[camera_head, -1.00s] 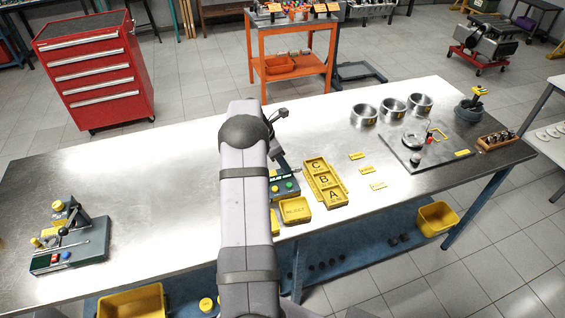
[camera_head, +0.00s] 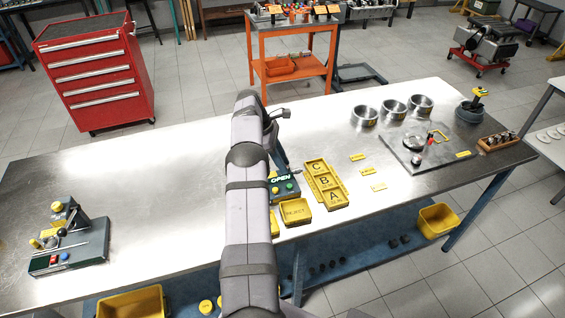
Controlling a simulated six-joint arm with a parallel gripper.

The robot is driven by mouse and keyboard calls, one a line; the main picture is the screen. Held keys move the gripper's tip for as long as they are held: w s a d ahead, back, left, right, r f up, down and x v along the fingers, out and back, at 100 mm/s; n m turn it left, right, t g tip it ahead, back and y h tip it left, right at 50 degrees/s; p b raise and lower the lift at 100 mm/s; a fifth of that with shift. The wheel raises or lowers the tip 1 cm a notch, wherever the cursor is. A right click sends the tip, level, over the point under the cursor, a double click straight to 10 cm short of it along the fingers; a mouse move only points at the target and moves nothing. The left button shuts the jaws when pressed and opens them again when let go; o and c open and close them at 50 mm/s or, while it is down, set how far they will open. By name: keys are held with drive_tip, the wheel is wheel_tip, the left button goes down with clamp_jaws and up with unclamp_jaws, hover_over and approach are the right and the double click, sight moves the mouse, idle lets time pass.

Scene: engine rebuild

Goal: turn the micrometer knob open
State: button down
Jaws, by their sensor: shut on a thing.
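My arm rises through the middle of the view and covers what lies behind it. A small dark part sticks out to the right of its upper end; my gripper's fingers are hidden. A gauge station (camera_head: 286,189) with a lit green display reading OPEN (camera_head: 282,178) and green buttons shows partly at the arm's right side. A dark upright part stands behind its display. I cannot make out the micrometer knob, nor what the jaws hold.
A yellow tray lettered A, B, C (camera_head: 325,184) and a REJECT bin (camera_head: 296,211) are right of the arm. Metal rings (camera_head: 394,110) and a dark plate (camera_head: 424,152) with parts stand further right. The left bench is mostly clear.

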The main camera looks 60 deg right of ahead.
drive_tip(key=shift+m, duration=0.3)
idle(0.5)
drive_tip(key=c, duration=1.5)
unclamp_jaws()
drive_tip(key=shift+r, duration=0.15)
drive_tip(key=shift+r, duration=0.25)
drive_tip(key=shift+r+p, duration=2.5)
drive_tip(key=shift+r, duration=2.15)
